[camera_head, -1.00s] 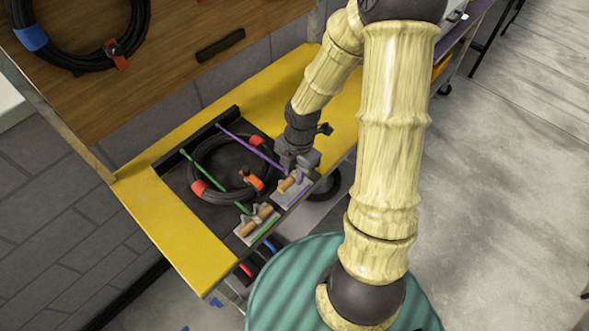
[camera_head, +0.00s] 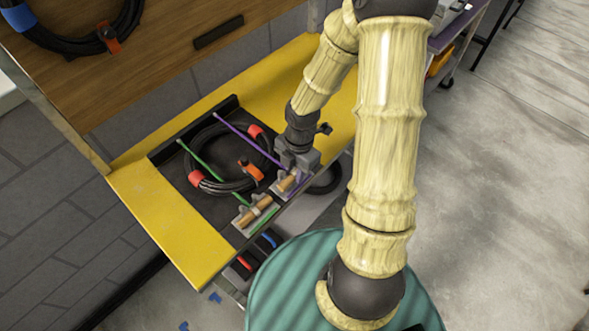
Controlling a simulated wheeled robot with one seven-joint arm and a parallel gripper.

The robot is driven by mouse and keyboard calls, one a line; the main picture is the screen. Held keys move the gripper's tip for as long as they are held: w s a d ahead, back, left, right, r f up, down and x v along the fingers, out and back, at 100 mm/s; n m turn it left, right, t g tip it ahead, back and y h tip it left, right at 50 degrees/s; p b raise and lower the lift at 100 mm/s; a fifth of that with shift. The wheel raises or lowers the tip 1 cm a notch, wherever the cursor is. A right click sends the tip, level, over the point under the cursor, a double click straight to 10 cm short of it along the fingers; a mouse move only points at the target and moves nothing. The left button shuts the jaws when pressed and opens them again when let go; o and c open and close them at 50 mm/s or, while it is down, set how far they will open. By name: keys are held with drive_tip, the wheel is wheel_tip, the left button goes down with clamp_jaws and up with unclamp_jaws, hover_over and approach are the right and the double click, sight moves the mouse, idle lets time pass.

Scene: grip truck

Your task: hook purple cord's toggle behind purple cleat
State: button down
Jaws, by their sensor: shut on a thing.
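The purple cord (camera_head: 243,136) runs from the back edge of the dark tray, over the coiled black cable, to the front right under my gripper. My gripper (camera_head: 296,170) is shut at the cord's front end, by a tan wooden toggle (camera_head: 286,183). The purple cleat (camera_head: 281,193) sits on a pale plate at the tray's front edge, right below my gripper. My gripper partly hides the toggle and cleat, so I cannot tell whether the toggle is behind the cleat.
The green cord (camera_head: 207,170) crosses the coil (camera_head: 196,149) to another toggle (camera_head: 254,210) at a second cleat on the left. A yellow deck (camera_head: 178,226) surrounds the dark tray (camera_head: 176,168). Open floor lies right.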

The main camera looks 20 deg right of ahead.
drive_tip(key=shift+s+f+b, duration=0.1)
drive_tip(key=shift+f+b, duration=0.5)
drive_tip(key=shift+f, duration=0.35)
drive_tip(key=c, duration=1.1)
unclamp_jaws()
drive_tip(key=shift+r, duration=0.1)
wheel_tip(320, 180, up, 17)
drive_tip(key=w+d+p, duration=0.1)
drive_tip(key=d+p, duration=0.1)
drive_tip(key=p, duration=0.2)
drive_tip(key=shift+p, duration=0.4)
